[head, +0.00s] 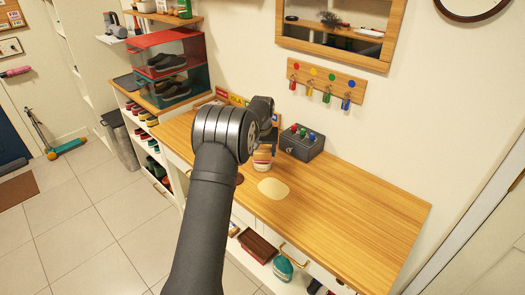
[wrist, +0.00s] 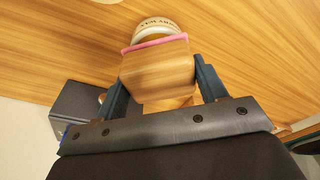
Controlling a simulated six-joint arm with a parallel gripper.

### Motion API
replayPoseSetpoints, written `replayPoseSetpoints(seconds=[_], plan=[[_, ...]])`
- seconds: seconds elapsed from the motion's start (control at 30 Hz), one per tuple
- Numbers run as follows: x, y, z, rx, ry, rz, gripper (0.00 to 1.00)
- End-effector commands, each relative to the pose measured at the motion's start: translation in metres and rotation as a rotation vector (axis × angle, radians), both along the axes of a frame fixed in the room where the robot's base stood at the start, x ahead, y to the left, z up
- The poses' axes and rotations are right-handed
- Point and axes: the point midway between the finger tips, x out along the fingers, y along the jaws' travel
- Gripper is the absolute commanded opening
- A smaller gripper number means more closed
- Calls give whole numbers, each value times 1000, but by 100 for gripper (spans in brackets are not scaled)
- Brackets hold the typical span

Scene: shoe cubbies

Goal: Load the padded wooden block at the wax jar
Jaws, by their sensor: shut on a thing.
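The padded wooden block (wrist: 157,68) is a light brown block with a pink pad (wrist: 155,43) along one edge. My gripper (wrist: 160,76) is shut on it, with one blue finger on each side. The pale wax jar (wrist: 155,29), with dark lettering, shows just beyond the pad; I cannot tell whether they touch. In the head view the jar (head: 261,167) stands on the wooden bench top (head: 350,205), below my gripper (head: 267,143). My wrist and arm hide much of the gripper and block there.
A dark grey box (head: 302,142) with coloured knobs stands close on the right of my gripper. A cream oval patch (head: 273,188) lies in front of the jar. The bench's right half is clear. Stacked shoe boxes (head: 170,65) stand at the left, and key hooks (head: 327,82) hang on the wall.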

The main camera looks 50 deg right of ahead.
Motion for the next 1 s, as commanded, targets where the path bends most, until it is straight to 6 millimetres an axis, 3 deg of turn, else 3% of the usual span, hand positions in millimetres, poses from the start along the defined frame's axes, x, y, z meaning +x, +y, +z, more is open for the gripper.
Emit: replayPoseSetpoints(seconds=[1.0], plan=[[0,0,-8,0,0,0,47]])
